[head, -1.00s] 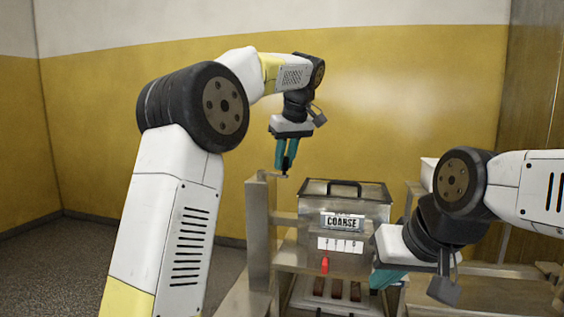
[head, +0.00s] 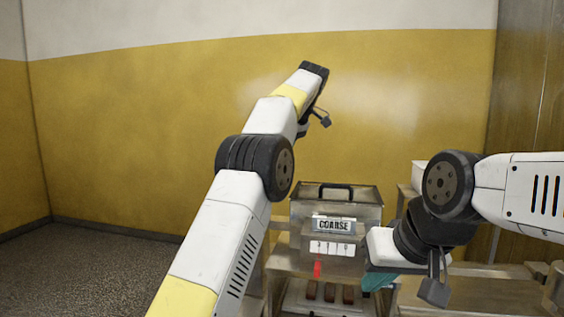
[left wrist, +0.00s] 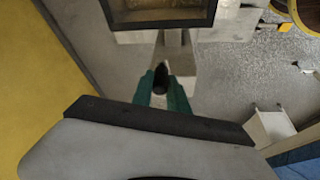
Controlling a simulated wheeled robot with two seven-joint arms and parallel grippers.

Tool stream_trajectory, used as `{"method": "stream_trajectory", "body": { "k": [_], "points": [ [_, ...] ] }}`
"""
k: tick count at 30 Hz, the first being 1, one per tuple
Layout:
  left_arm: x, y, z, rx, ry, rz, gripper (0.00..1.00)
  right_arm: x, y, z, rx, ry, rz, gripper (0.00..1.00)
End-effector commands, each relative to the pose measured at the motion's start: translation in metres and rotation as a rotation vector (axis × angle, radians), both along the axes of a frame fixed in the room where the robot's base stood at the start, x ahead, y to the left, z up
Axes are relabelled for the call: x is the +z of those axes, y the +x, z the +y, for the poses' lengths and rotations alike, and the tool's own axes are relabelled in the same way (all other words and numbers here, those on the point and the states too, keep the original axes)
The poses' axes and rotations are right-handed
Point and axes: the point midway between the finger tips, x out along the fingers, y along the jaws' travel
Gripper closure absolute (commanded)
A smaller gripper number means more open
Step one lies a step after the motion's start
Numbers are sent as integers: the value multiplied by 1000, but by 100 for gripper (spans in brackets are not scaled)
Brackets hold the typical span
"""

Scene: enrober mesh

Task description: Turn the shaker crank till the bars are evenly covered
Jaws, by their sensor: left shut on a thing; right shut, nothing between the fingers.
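The metal shaker box (head: 305,214) has a black lid handle and a COARSE plate (head: 334,225). Below it are a numbered white scale (head: 333,248) and a red pointer (head: 317,269). Several brown bars (head: 330,292) lie beneath; their covering is too small to judge. In the left wrist view, my left gripper (left wrist: 163,88) is shut on the dark crank knob (left wrist: 160,78). My right gripper (head: 376,281) is shut and empty, at the right front of the shaker.
The shaker's open top (left wrist: 160,12) shows at the upper edge of the left wrist view, with grainy contents inside. A metal bench (head: 480,290) extends to the right. A yellow and white wall stands behind. Open floor (head: 80,260) lies at the left.

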Motion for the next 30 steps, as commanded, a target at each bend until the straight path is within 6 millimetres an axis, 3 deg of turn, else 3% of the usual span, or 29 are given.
{"method": "stream_trajectory", "body": {
  "k": [18,19,22,30],
  "points": [
    [0,2,0,18,-2,-2,100,0,0,0,0,0,0,100],
    [0,2,0,17,-2,-2,76,0,0,0,0,0,0,100],
    [0,2,0,18,-2,-1,58,0,0,0,0,0,0,100],
    [0,2,0,18,-1,0,58,0,0,0,0,0,0,100]
  ]
}}
